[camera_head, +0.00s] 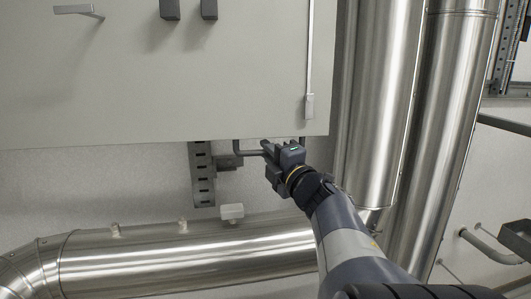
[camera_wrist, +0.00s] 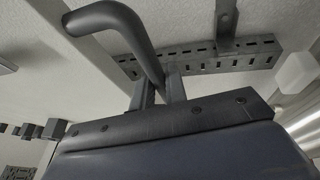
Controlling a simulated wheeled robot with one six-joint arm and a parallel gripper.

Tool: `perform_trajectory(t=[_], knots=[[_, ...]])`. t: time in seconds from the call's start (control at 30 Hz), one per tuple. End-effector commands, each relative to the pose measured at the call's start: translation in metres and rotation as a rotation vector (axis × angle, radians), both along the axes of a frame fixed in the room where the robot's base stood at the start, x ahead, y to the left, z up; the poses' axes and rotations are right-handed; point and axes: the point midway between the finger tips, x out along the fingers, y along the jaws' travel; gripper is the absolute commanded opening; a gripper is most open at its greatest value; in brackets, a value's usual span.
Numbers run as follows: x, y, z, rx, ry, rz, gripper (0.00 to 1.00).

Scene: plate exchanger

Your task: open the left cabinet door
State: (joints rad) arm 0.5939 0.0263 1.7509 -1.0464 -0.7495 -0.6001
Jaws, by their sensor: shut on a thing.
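A large pale grey cabinet front (camera_head: 150,80) fills the upper left of the head view; a seam between doors cannot be made out. A dark bent bar (camera_head: 248,153) shows just under its lower edge, near the right corner. My gripper (camera_head: 267,151) is at this bar. In the wrist view the bar (camera_wrist: 120,20) curves down between the two fingers of my gripper (camera_wrist: 159,88), which are shut on it. The bar's end behind my gripper is hidden, and what it is fixed to is not clear.
Tall shiny pipes (camera_head: 385,100) stand right of the cabinet. A thick horizontal pipe (camera_head: 190,257) runs below, with a small white box (camera_head: 232,211) above it. A slotted metal rail (camera_head: 202,175) is on the wall left of my gripper. Dark blocks (camera_head: 169,10) project from the cabinet front.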

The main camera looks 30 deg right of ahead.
Motion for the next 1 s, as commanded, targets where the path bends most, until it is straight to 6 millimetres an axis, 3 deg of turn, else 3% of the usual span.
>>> perform_trajectory(t=[0.03,0.07,0.17,0.47,1.0], knots=[[0.000,0.000,0.000,0.000,0.000,0.001,0.00],[0.000,0.000,0.000,0.000,0.000,0.001,0.14],[0.000,0.000,0.000,0.000,0.000,0.001,0.22],[-0.003,-0.001,-0.001,0.000,-0.001,0.000,0.22],[-0.090,-0.006,-0.017,0.000,-0.001,-0.003,0.22]])
